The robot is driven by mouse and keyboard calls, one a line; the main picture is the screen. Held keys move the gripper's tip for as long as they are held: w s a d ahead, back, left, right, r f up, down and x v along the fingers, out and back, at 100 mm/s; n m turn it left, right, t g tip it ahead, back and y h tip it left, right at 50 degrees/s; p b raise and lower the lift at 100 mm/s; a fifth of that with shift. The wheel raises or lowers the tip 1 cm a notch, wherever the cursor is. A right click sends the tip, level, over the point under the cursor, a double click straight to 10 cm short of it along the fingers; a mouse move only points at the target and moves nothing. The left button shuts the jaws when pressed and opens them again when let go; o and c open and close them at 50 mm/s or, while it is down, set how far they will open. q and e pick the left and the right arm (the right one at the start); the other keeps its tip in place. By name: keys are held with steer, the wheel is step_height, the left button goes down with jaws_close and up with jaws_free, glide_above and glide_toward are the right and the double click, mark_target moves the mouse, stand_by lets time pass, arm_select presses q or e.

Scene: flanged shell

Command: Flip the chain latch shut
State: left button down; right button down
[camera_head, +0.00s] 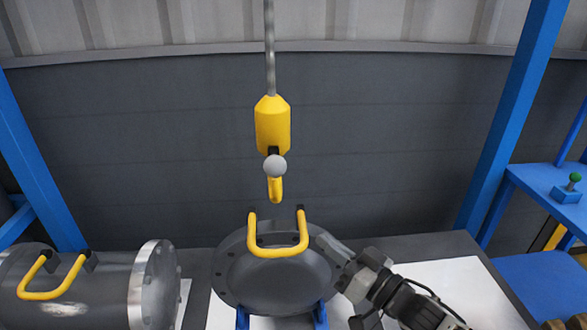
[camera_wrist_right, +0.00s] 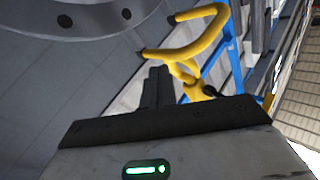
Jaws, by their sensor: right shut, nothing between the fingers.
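A yellow hoist block (camera_head: 272,124) hangs from a grey chain (camera_head: 269,50) in the head view. A yellow hook (camera_head: 275,190) is below it, with a pale grey ball (camera_head: 275,166) in front. The hook hangs above the yellow handle (camera_head: 278,250) of a round flanged shell cover (camera_head: 235,275). The latch's exact position is hard to make out. My right gripper (camera_head: 325,243) is shut and empty, just right of the handle. In the right wrist view its fingertips (camera_wrist_right: 160,75) are close to the yellow handle (camera_wrist_right: 190,38), with the yellow hook (camera_wrist_right: 185,75) behind them.
A grey flanged cylinder (camera_head: 110,290) with its own yellow handle (camera_head: 50,290) lies at the left. Blue posts (camera_head: 510,120) stand on both sides. A blue bench (camera_head: 545,185) with a green-knobbed control (camera_head: 568,190) is at the right. The space around the chain is clear.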

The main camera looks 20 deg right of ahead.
mark_target(275, 162)
arm_select(q)
steer(key=shift+d+f+b, duration=0.15)
steer(key=shift+f+b, duration=0.45)
steer(key=shift+b, duration=0.6)
arm_select(e)
step_height(275, 162, up, 19)
steer(key=s+d+n+g+y, duration=0.1)
steer(key=d+n+g+y, duration=0.1)
steer(key=n+g+y, duration=0.5)
steer(key=y, duration=0.6)
steer(key=shift+f, duration=0.15)
steer(key=shift+d, duration=0.1)
